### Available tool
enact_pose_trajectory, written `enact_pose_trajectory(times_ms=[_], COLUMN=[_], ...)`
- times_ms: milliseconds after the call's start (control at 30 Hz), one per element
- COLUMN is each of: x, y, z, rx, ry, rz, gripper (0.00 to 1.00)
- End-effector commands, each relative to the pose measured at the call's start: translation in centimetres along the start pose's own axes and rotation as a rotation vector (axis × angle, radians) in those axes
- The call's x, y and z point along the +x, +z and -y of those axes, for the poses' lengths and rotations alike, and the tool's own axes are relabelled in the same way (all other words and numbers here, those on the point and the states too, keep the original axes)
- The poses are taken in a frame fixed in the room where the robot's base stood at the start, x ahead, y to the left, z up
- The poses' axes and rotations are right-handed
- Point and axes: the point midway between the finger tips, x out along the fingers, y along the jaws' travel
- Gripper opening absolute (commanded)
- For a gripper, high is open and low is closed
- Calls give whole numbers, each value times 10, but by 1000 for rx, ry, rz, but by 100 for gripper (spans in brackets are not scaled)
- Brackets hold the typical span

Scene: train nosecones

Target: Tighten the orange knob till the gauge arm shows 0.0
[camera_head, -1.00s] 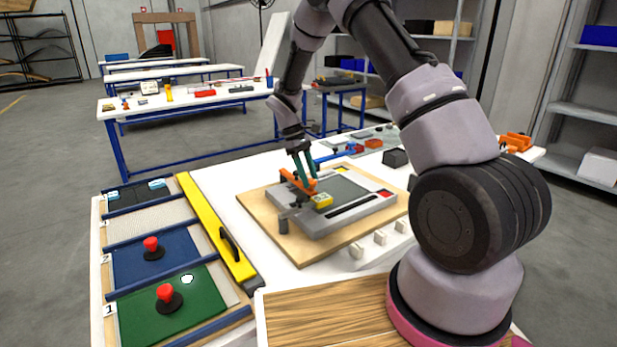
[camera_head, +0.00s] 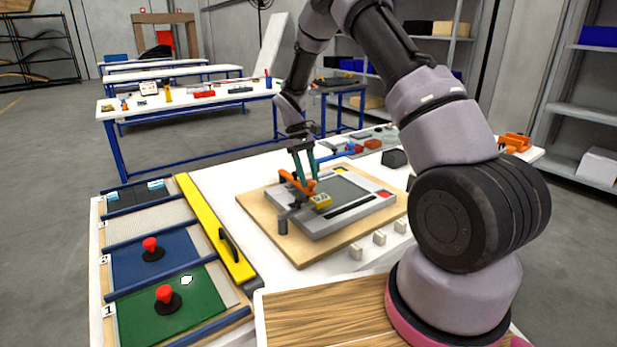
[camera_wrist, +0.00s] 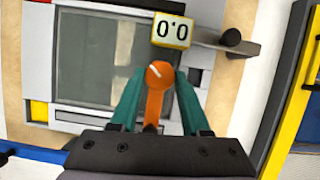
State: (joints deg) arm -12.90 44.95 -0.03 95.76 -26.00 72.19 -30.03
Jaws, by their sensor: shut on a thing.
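The orange knob (camera_wrist: 159,73) has a white mark on its round top and sits between my gripper's green fingers. My gripper (camera_wrist: 156,97) is shut on it in the wrist view. In the head view my gripper (camera_head: 305,181) is at the left end of the grey fixture, on the orange part (camera_head: 294,184). The display is small in the head view (camera_head: 321,200).
The grey fixture (camera_head: 330,228) lies on a wooden board (camera_head: 301,258) on the white table. A yellow bar with a black handle (camera_head: 205,215) and red-knobbed pads stand to its left. White blocks (camera_head: 379,237) line the board's front. A blue-handled tool (camera_head: 335,156) lies behind.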

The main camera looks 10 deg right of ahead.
Motion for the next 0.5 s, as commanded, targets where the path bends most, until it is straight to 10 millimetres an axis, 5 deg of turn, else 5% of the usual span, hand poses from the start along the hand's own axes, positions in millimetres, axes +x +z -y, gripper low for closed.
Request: enact_pose_trajectory(times_ms=[67, 100, 167, 500], x=[-1, -1, -1, -2], y=[0, 0, 0, 0], z=[0, 0, 0, 0], rx=[-1, -1, -1, -1], ry=[1, 1, 1, 1], rz=[-2, -2, -2, -1], gripper=[0, 58, 76, 76])
